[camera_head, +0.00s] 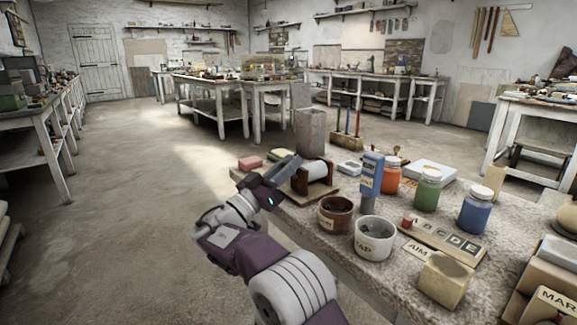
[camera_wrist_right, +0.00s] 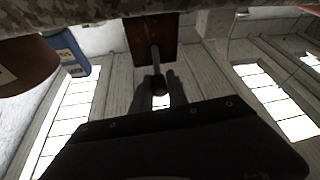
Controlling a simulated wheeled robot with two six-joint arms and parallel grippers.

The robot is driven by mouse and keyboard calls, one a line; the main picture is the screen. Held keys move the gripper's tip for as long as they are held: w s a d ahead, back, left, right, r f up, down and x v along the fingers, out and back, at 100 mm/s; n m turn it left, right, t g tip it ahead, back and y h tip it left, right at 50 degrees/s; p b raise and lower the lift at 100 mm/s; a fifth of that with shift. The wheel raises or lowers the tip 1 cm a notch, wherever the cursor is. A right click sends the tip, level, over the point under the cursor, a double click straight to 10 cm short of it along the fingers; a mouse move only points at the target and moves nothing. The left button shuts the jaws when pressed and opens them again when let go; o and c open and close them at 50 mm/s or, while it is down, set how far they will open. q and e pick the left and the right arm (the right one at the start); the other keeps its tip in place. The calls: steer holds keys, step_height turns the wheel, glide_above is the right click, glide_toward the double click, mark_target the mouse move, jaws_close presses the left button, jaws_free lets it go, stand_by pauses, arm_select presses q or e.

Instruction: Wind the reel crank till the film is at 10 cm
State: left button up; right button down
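The reel (camera_head: 316,170) stands near the far left edge of the stone-topped table, with a white roll between brown wooden end plates. My right gripper (camera_head: 284,172) is at its left side in the head view. In the right wrist view the brown end plate (camera_wrist_right: 153,38) carries a rod, the crank, with a dark knob (camera_wrist_right: 158,83) at its end. My right gripper's fingers (camera_wrist_right: 159,90) lie on both sides of this knob and appear closed on it. I cannot read any film length. My left gripper is out of view.
A blue labelled block (camera_head: 371,175) stands right of the reel, with a brown pot (camera_head: 336,214) and a white pot (camera_head: 374,238) in front. Several paint jars, such as the green one (camera_head: 427,190), stand further right. A grey cylinder (camera_head: 311,133) stands behind. Floor to the left is clear.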

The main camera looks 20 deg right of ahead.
steer(key=shift+w+a+f+n+t+y+b, duration=0.1)
steer(key=shift+w+n+t+y+b, duration=0.15)
steer(key=shift+n, duration=0.85)
steer(key=c, duration=1.3)
jaws_free()
steer(key=p+v, duration=0.2)
steer(key=v, duration=0.7)
steer(key=shift+s, duration=0.1)
